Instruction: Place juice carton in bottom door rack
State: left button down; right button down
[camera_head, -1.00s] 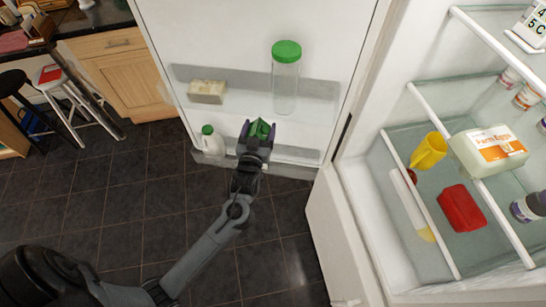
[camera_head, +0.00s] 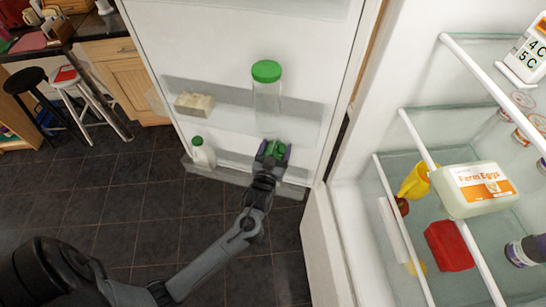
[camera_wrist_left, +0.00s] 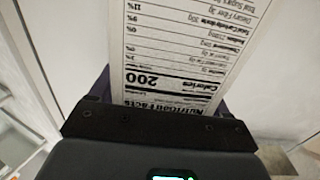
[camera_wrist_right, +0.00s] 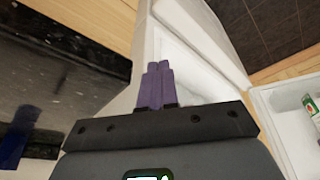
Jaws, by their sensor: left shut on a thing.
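My left gripper (camera_head: 272,155) is shut on the juice carton (camera_head: 276,149), whose green part shows between the fingers in the head view. In the left wrist view, the carton's white nutrition label (camera_wrist_left: 185,45) fills the space between the fingers. The gripper and carton are in front of the fridge door, over the right part of the bottom door rack (camera_head: 233,176) as seen. I cannot tell whether the carton touches the rack. My right gripper (camera_wrist_right: 157,85) shows only in its wrist view, its purple fingers together and empty.
A white bottle with a green cap (camera_head: 203,153) stands in the bottom rack's left end. The rack above holds a pale block (camera_head: 194,104) and a clear green-lidded jar (camera_head: 267,95). Fridge shelves at right hold an egg carton (camera_head: 475,190) and a red box (camera_head: 448,246).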

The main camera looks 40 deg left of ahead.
pick_arm(q)
notch_tip(320, 180, down, 4)
jog(key=shift+w+r, duration=0.1)
jog(key=shift+r, duration=0.1)
jog(key=shift+f, duration=0.1)
dwell(0.4)
grip_release()
jog(key=shift+f, duration=0.15)
